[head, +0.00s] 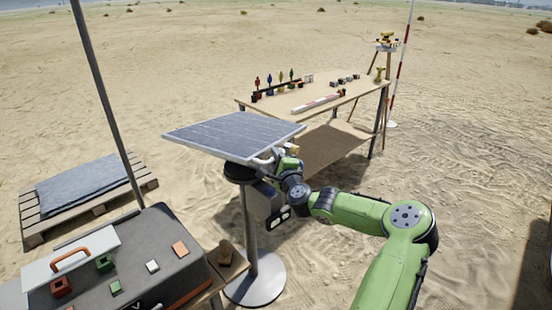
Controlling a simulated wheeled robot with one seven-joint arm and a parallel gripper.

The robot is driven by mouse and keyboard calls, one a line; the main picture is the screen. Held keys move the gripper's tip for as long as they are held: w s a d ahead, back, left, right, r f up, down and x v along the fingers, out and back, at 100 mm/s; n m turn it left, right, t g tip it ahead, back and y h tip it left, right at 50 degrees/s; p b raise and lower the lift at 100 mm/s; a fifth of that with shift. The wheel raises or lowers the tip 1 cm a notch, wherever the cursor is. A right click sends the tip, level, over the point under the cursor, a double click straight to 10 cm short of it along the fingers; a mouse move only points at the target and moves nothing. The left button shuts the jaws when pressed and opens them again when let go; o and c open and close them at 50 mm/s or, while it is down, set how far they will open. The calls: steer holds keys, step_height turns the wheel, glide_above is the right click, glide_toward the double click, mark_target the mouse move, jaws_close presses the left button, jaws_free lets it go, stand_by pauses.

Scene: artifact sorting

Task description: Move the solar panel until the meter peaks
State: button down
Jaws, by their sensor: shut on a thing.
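The solar panel (235,133) is a dark blue-grey gridded sheet with a pale frame, lying close to level. It sits on top of a grey post with a round base (256,283). My gripper (268,160) is at the panel's near right side, shut on what looks like the panel's pale handle. The fingertips and the exact grip are partly hidden by my green wrist. A dark box (264,201) hangs by the post below the panel; I cannot tell if it is the meter, and no reading is visible.
A wooden table (355,92) with small coloured pieces and a striped rod stands behind the panel. A case (165,255) with coloured blocks is at the lower left, near a tall pole (107,105). A pallet (30,225) lies at left. Sand at right is open.

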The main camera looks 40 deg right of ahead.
steer(key=r+p, duration=0.1)
steer(key=p, duration=0.1)
steer(key=r+p, duration=0.1)
steer(key=p, duration=0.1)
steer(key=shift+d+m+g, duration=0.2)
steer(key=shift+m+g, duration=0.1)
steer(key=p, duration=0.2)
steer(key=r+p, duration=0.1)
steer(key=p, duration=0.2)
steer(key=shift+w+d+m+g, duration=0.2)
steer(key=shift+d+m+g, duration=0.1)
steer(key=shift+m, duration=0.1)
steer(key=shift+f+y, duration=0.15)
steer(key=shift+y, duration=0.15)
steer(key=shift+f, duration=0.1)
steer(key=c, duration=1.1)
jaws_free()
steer(key=shift+s, duration=0.1)
